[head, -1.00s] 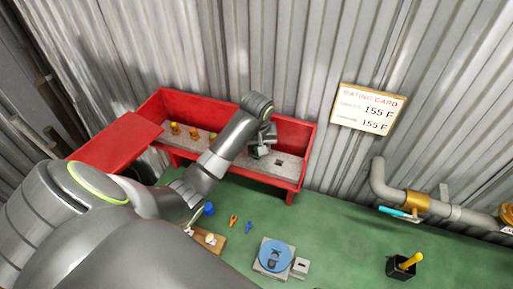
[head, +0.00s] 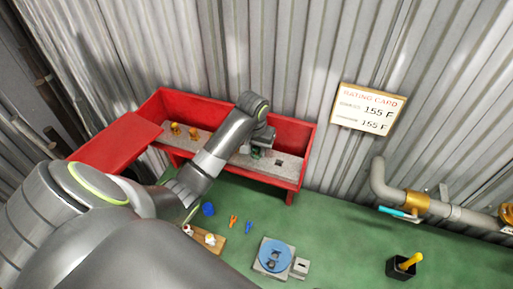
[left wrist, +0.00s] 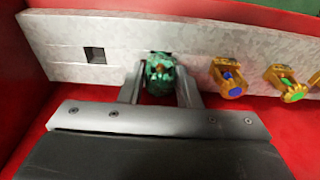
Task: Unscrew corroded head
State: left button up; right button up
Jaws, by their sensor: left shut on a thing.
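A green, corroded-looking head (left wrist: 160,75) with an orange-red spot sits at the grey strip in the left wrist view. My left gripper (left wrist: 160,88) is shut on it, one finger on each side. In the head view, my left gripper (head: 257,152) is down inside the red box, and the head is mostly hidden by it. Two gold heads stand in the strip in the left wrist view, one with a blue centre (left wrist: 232,78) and one with a green centre (left wrist: 290,85). My right gripper is not in view.
The grey strip (head: 292,171) has an empty square hole (left wrist: 95,55) beside the green head. The red box's walls (head: 296,130) surround my gripper. Below are a blue round fixture (head: 275,256), small orange (head: 234,221) and blue (head: 249,227) items, and a pipe (head: 378,178) at right.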

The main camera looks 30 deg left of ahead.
aim_at(256, 147)
pick_arm(q)
jog(key=shift+n, duration=0.4)
jog(key=o, duration=0.5)
jog(key=shift+n, duration=0.3)
jog(key=c, duration=0.5)
jog(key=shift+r, duration=0.35)
jog(key=shift+r, duration=1.15)
